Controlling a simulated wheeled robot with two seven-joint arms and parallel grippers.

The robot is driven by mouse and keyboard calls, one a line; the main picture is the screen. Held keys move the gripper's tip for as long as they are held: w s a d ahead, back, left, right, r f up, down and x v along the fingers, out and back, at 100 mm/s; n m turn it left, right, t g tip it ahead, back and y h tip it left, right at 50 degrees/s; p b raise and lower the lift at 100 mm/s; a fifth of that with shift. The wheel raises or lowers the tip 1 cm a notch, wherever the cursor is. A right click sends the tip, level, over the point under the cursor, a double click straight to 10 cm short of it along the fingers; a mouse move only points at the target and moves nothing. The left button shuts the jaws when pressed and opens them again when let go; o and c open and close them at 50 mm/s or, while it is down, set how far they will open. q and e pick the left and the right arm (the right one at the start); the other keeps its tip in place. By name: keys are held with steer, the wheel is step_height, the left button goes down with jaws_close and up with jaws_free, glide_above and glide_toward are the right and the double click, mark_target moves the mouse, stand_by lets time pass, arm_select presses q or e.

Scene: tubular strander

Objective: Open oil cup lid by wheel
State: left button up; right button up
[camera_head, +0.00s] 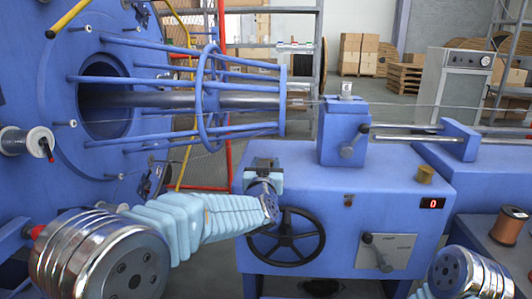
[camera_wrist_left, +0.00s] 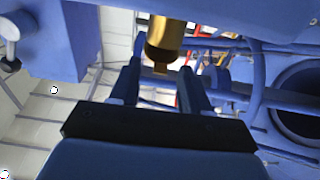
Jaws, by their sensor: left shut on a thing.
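The brass oil cup (camera_wrist_left: 167,35) shows in the left wrist view, which is upside down. My left gripper (camera_head: 262,165) is at the left end of the cabinet top, above the black handwheel (camera_head: 286,237), shut on the lid. In the head view the gripper hides this cup. The lid looks in line with the cup; whether it is raised I cannot tell. My right gripper is out of view; only part of my right arm shows.
A second brass cup (camera_head: 425,174) stands at the cabinet's right. A blue block with a clamp (camera_head: 345,132) rises behind my gripper. The strander's blue rods and ring (camera_head: 209,97) are at the left. A red display (camera_head: 432,203) and lever plate (camera_head: 386,253) are on the front.

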arm_select(q)
steer(key=shift+w+r+g, duration=0.15)
steer(key=shift+r+g, duration=0.4)
steer(key=shift+g, duration=0.05)
steer(key=shift+w+r+g, duration=0.15)
steer(key=shift+r+g, duration=0.15)
steer(key=shift+g, duration=0.4)
steer(key=shift+w+r, duration=0.1)
steer(key=o, duration=1.1)
steer(key=shift+c, duration=0.2)
